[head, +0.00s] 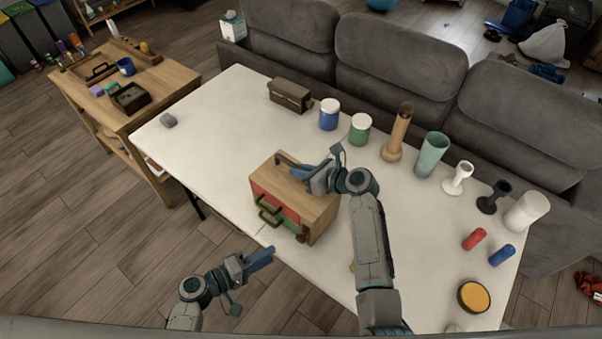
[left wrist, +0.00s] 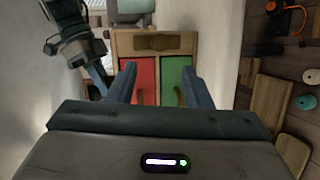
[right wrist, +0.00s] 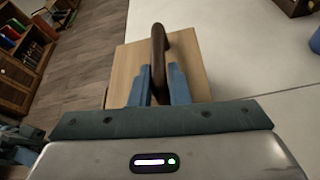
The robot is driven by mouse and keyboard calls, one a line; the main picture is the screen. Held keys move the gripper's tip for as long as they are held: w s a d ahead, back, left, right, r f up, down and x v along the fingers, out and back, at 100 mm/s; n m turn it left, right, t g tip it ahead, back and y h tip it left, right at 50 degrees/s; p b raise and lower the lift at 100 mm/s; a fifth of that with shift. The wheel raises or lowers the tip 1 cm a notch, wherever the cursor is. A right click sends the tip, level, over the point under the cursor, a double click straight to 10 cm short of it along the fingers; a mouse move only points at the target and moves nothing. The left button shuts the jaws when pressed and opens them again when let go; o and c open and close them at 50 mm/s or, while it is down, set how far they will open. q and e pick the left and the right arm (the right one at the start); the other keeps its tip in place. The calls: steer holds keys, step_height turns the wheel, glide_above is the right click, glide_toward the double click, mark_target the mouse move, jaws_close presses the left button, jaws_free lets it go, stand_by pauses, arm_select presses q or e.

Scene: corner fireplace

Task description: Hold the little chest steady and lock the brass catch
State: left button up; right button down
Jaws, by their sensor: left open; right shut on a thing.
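The little chest (head: 323,205) is a wooden box on the white table, with a red drawer (left wrist: 139,75) and a green drawer (left wrist: 176,78) in front, each with a brown handle. My right gripper (head: 308,180) is shut on the dark brown handle (right wrist: 158,50) on its top. My left gripper (head: 264,255) is open and empty, apart from the chest's front, pointing at the drawers. A brownish piece (left wrist: 157,42) sits on the frame beside both drawers; I cannot tell for sure that it is the brass catch.
On the table behind are a brown box (head: 289,95), a blue jar (head: 329,119), a green jar (head: 360,132) and several vases. Red (head: 474,239) and blue (head: 502,254) cylinders lie at the right. A grey sofa (head: 400,65) borders the back.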

mark_target(299, 241)
arm_select(q)
steer(key=s+d+f+n+t+y, duration=0.15)
steer(key=s+n+t, duration=0.3)
steer(key=n, duration=0.65)
steer(key=shift+t+y, duration=0.25)
steer(key=shift+t, duration=0.1)
steer(key=x, duration=1.1)
steer(key=shift+w+f, duration=0.35)
steer(key=shift+f, duration=0.05)
steer(key=shift+c, duration=0.2)
steer(key=c, duration=1)
